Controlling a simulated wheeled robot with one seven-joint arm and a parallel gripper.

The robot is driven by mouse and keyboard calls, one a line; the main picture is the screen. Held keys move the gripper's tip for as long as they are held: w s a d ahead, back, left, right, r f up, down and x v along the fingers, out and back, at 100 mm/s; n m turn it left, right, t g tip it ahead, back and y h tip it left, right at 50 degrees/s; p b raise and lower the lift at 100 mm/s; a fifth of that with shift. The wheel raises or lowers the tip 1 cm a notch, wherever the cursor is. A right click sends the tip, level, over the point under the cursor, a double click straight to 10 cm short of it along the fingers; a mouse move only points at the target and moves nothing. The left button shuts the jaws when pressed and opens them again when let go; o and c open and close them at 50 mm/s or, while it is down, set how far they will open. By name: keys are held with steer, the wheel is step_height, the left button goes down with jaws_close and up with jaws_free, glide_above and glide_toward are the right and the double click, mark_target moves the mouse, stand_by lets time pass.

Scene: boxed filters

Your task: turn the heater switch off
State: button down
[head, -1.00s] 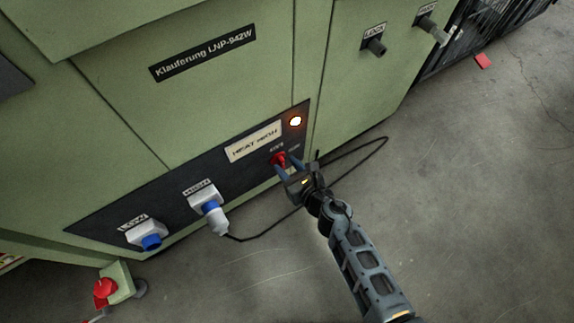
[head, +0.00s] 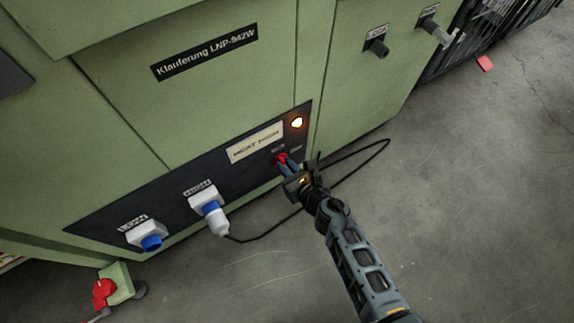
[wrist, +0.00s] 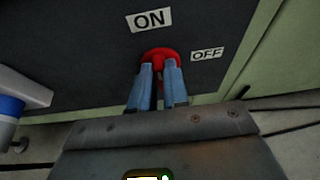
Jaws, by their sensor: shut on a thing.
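The heater switch is a red knob (head: 280,159) on the dark panel (head: 250,172) low on the green machine. It also shows in the wrist view (wrist: 158,54), below the ON label (wrist: 149,19) and left of the OFF label (wrist: 207,54). My gripper (head: 287,164) is at the knob, its two blue fingers (wrist: 158,70) closed on it. The fingers hide the lower part of the knob, so its exact pointing direction is hard to tell. An orange lamp (head: 297,122) above the switch is lit. A HEAT HIGH plate (head: 255,143) is beside it.
A plug with a blue collar (head: 214,217) sits in the right socket, and its black cable (head: 262,232) runs behind my gripper and loops on the floor. The left socket (head: 148,236) has a blue cap.

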stand_by(0.3)
steer(key=m+y+b, duration=0.2)
steer(key=m, duration=0.2)
steer(key=d+f+m+y+b, duration=0.1)
steer(key=m+y+b, duration=0.2)
steer(key=m, duration=0.1)
steer(key=w+d+f+m+g+y+b, duration=0.1)
steer(key=m+y+b, duration=0.1)
steer(key=m, duration=0.3)
steer(key=shift+w+f+b, duration=0.1)
steer(key=shift+f+b, duration=0.1)
steer(key=shift+b, duration=0.55)
steer(key=shift+m+y, duration=0.3)
steer(key=shift+m, duration=0.1)
steer(key=c, duration=1.1)
jaws_free()
steer(key=shift+r, duration=0.1)
steer(key=p+v, duration=0.2)
steer(key=v, duration=0.5)
steer(key=shift+d, duration=0.3)
